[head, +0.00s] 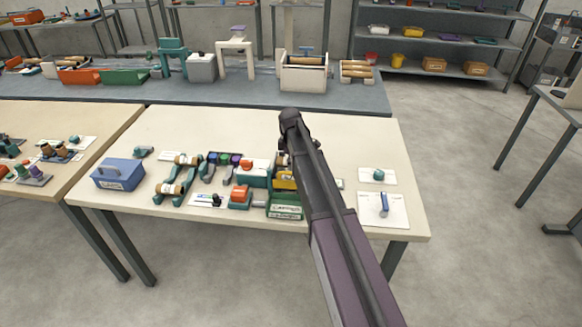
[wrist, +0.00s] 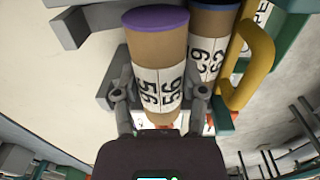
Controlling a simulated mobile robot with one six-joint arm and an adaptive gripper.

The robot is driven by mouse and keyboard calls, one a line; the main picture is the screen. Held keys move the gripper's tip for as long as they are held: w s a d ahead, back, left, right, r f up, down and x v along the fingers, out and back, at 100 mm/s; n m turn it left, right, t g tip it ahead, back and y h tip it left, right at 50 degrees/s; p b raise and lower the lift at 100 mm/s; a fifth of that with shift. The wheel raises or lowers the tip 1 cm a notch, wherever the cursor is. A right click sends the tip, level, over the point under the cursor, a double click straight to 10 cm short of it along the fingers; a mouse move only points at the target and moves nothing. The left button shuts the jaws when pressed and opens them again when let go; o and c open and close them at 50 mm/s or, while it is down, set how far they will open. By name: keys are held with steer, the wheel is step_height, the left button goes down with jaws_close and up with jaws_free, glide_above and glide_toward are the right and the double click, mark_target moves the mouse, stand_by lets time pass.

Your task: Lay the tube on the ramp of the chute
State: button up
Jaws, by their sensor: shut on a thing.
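In the wrist view, my gripper (wrist: 158,100) is shut on a brown cardboard tube (wrist: 157,60) with a purple end and a white label reading 56. One finger is on each side of the tube. A second brown tube (wrist: 207,50) with a dark blue end and a numbered label is close beside it on the right. In the head view, my arm covers the gripper and I cannot make out the held tube. I cannot tell for certain which thing is the chute or where its ramp is.
A yellow curved bar (wrist: 250,65) is close to the right of the tubes. On the cream table are a green labelled box (head: 286,206), a blue box (head: 118,174) and a white plate (head: 382,210) at the right. A cream box-like stand (head: 303,75) is on the back bench.

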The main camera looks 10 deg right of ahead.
steer(key=shift+f+b, duration=0.65)
steer(key=shift+f, duration=0.15)
steer(key=o, duration=0.9)
steer(key=shift+r, duration=0.25)
steer(key=r+p, duration=1.2)
steer(key=p, duration=0.1)
steer(key=shift+s+r, duration=0.2)
steer(key=shift+r, duration=0.2)
stand_by(0.8)
